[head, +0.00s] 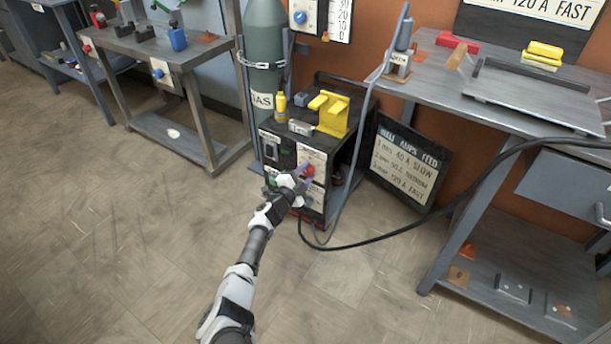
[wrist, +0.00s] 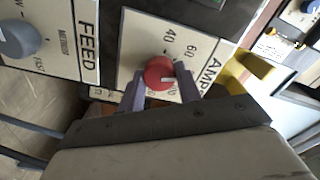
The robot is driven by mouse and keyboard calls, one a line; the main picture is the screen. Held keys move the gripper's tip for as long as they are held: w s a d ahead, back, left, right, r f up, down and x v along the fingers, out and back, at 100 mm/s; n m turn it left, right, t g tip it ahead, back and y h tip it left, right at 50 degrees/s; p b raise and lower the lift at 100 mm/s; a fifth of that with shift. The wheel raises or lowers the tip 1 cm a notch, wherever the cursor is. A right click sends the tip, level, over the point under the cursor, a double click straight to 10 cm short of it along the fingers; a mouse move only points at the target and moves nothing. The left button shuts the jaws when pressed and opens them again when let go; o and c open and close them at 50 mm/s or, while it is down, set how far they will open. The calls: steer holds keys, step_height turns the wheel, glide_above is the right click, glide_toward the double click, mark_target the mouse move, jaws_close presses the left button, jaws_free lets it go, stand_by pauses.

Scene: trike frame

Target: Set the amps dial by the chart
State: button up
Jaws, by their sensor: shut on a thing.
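The red amps dial (wrist: 158,72) sits on a white plate marked AMPS (wrist: 205,48) on the welder's front. The numbers 40 and 60 are readable; others are hidden behind my fingers. My gripper (wrist: 161,84) is shut on the dial, one purple finger on each side. The dial also shows in the head view (head: 309,170) at my gripper tip. The chart (head: 405,165) leans beside the welder (head: 278,160), with rows for 1, 2 and 3 mm; the 3 mm row reads 120 A FAST.
A grey feed dial (wrist: 18,40) on a FEED plate is beside the amps plate. A yellow part (head: 332,112) and a yellow bottle (head: 281,106) stand on the welder. A black cable (head: 400,238) runs right to the workbench (head: 440,88). The floor in front is clear.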

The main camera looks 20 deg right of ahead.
steer(key=m+b, duration=0.1)
steer(key=m, duration=0.4)
steer(key=shift+f+b, duration=0.2)
steer(key=shift+b, duration=0.15)
steer(key=m+b, duration=0.1)
steer(key=m, duration=0.4)
steer(key=shift+b, duration=0.35)
steer(key=shift+r+m, duration=0.1)
steer(key=shift+m, duration=0.2)
steer(key=o, duration=1)
steer(key=shift+a, duration=0.1)
